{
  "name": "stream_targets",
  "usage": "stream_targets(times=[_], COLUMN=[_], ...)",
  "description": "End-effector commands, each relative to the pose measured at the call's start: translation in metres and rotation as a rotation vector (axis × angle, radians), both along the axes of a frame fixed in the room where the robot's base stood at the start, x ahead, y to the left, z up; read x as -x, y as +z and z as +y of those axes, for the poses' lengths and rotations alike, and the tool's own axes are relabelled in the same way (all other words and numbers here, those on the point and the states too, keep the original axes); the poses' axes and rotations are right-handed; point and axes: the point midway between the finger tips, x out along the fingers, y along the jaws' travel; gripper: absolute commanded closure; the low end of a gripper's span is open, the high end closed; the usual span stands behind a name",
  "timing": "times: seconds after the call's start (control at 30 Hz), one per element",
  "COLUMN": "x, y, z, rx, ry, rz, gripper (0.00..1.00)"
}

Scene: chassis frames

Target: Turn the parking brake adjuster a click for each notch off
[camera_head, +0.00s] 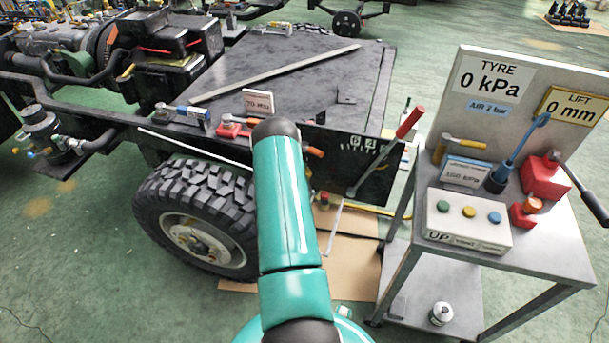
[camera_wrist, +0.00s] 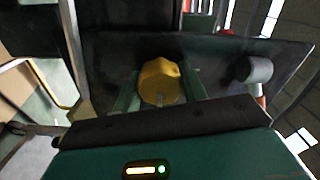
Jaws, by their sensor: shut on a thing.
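My gripper (camera_wrist: 160,92) is shut on a yellow knob (camera_wrist: 160,80), likely the adjuster, with one green finger on each side of it in the wrist view. In the head view my arm hides the gripper and the knob. The parking brake lever, with a red grip (camera_head: 410,121), leans up to the right from a dark side panel (camera_head: 375,186). White notch marks (camera_head: 356,146) show on this panel beside the lever, too small to count. A grey cylinder (camera_wrist: 258,69) stands right of the knob in the wrist view.
A wheel with a knobbly tyre (camera_head: 198,216) stands left of my arm, under the chassis deck (camera_head: 290,68). A metal cart (camera_head: 545,243) at right carries a button box (camera_head: 468,221) and a board reading 0 kPa and 0 mm. Cardboard lies on the floor between.

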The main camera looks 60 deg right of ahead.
Motion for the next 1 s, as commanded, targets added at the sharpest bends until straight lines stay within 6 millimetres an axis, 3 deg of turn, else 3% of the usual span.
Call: stream_targets(times=[0.5,1.0], x=[-0.0001,-0.0004], y=[-0.0009,-0.0007], z=[0.0014,0.0016], rx=[-0.068,-0.085], ry=[0.0,0.001], rz=[-0.409,-0.524], gripper=[0.81,0.81])
